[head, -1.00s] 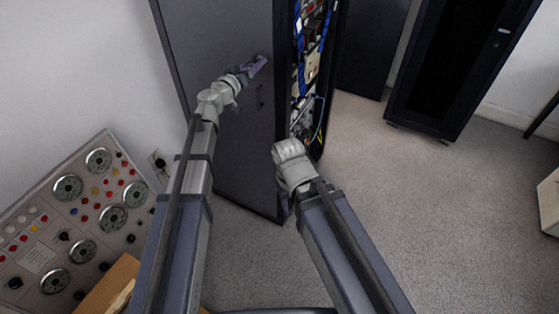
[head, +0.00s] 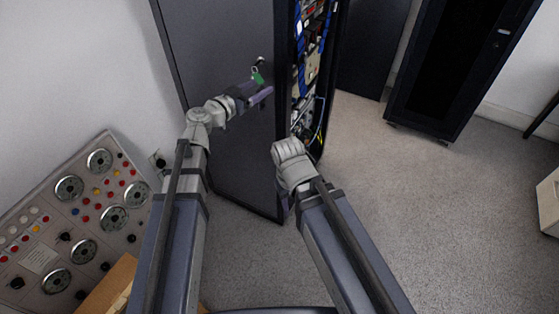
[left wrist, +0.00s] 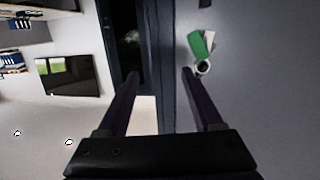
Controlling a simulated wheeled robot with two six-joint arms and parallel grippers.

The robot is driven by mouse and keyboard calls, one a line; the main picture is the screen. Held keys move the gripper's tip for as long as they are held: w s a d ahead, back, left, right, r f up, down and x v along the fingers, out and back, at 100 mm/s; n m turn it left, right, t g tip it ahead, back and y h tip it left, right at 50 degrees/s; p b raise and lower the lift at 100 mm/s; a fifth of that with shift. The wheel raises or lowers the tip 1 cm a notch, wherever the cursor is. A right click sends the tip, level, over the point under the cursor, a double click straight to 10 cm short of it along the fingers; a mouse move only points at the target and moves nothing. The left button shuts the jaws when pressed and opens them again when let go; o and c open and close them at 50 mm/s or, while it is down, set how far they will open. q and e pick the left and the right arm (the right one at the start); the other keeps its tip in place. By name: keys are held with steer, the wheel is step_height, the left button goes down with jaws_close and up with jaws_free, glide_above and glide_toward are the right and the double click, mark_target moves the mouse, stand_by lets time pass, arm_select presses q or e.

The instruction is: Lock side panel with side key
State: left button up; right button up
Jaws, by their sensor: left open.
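The side panel (head: 215,50) is the large dark grey face of the cabinet, upright left of centre in the head view. It also shows as the pale grey surface in the left wrist view (left wrist: 265,90). The side key with its green tag (head: 257,77) hangs at the panel near the cabinet's edge. In the left wrist view the tag (left wrist: 198,46) and ring are just beyond the right finger's tip. My left gripper (head: 262,94) is open and empty, just below the tag and apart from it. My right arm's wrist shows low by the cabinet; its jaws are not clear.
The cabinet's open side (head: 310,70) shows cables and equipment right of the panel. A slanted control board (head: 75,225) with dials and a cardboard box (head: 105,285) stand at lower left. Another black cabinet (head: 455,65) stands at upper right. Carpet (head: 430,210) at right is clear.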

arm_select(q)
steer(key=s+d+f+g+y+p, duration=0.2)
steer(key=s+f+g, duration=0.3)
steer(key=s, duration=0.4)
steer(key=s+d+f+g+y+p, duration=0.2)
steer(key=s+d+f+g, duration=0.2)
steer(key=s, duration=0.6)
steer(key=shift+f+g+y, duration=0.4)
steer(key=shift+f+g, duration=0.5)
steer(key=shift+f, duration=0.4)
steer(key=shift+c, duration=0.2)
